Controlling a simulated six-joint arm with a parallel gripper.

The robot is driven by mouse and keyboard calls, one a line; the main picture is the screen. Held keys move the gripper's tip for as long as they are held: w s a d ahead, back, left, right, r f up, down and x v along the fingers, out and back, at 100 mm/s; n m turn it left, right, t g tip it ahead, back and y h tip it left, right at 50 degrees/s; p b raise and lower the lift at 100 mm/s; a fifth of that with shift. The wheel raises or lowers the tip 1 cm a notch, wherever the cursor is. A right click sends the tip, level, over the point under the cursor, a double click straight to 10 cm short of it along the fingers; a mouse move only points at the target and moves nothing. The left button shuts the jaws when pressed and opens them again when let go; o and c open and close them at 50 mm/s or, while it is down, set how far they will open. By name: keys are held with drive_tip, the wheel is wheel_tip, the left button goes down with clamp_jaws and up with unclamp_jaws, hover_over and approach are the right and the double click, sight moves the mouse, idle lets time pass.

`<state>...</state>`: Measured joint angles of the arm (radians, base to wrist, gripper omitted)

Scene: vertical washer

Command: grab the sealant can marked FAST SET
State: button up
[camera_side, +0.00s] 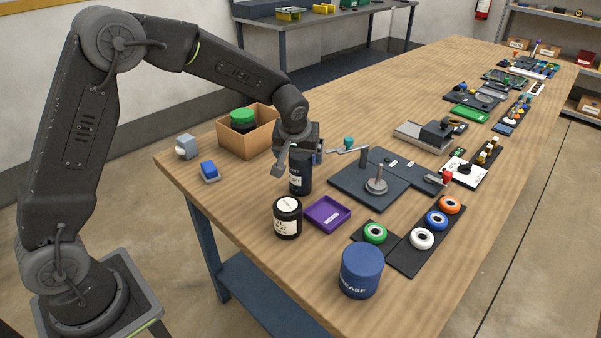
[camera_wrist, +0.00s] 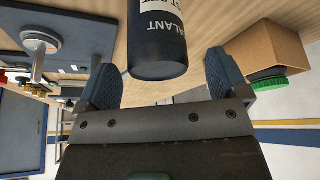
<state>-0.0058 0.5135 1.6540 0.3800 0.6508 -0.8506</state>
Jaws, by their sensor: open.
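A dark sealant can (camera_side: 300,184) stands upright on the workbench below my gripper (camera_side: 298,158) in the side view. In the wrist view the can (camera_wrist: 157,52) shows a white label, cut by the frame edge, with "ALANT" and part of a line ending in "SET" readable. My gripper (camera_wrist: 163,82) is open and empty, its blue-grey fingers spread on either side of the can's near end.
A purple tray (camera_side: 326,213) lies just right of the containers. A cardboard box (camera_side: 248,140) holding a green-lidded can is behind left. A dark fixture plate (camera_side: 350,190) with a spindle is to the right. A blue grease can (camera_side: 361,271) stands near the front edge.

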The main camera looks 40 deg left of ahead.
drive_tip(key=x, duration=0.3)
drive_tip(key=shift+w+f, duration=0.25)
drive_tip(key=c, duration=1.1)
drive_tip(key=shift+c, duration=0.8)
drive_tip(key=shift+r, duration=0.1)
